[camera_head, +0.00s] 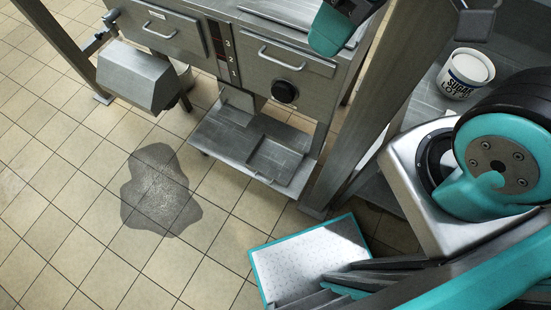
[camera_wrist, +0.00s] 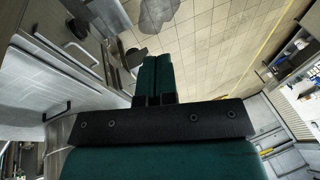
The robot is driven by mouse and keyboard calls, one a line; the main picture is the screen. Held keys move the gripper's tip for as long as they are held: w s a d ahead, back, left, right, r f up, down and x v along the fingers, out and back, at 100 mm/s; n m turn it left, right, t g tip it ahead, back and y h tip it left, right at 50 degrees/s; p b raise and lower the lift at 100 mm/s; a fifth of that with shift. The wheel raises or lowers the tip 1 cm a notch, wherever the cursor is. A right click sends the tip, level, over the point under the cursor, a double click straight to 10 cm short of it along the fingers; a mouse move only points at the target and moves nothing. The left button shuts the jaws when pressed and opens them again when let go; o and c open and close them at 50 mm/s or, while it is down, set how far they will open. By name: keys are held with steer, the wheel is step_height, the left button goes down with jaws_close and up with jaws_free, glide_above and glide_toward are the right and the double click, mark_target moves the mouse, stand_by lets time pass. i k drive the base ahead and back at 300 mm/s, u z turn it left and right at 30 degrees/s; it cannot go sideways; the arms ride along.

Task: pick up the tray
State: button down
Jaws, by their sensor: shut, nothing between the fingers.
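A shallow, square grey metal tray (camera_head: 275,160) lies on the low steel shelf (camera_head: 222,142) under the machine in the head view. It appears flat, with a raised rim. I cannot make it out surely in the wrist view. My gripper (camera_wrist: 155,62) shows in the wrist view with its two dark green fingers together and nothing between them. It is apart from the tray.
The steel machine (camera_head: 200,40) has drawers with bar handles and a black knob (camera_head: 285,91). A steel post (camera_head: 365,105) stands right of the shelf. A white sugar tub (camera_head: 466,73) stands at the right. A dark wet patch (camera_head: 160,190) lies on the otherwise open tiled floor (camera_head: 60,200).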

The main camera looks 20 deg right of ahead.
mark_target(277, 160)
steer(key=u, duration=1)
steer(key=k, duration=1.3)
steer(key=u, duration=1.25)
steer(key=i, duration=1.75)
steer(key=z, duration=1.4)
steer(key=i, duration=0.8)
steer(key=z, duration=0.8)
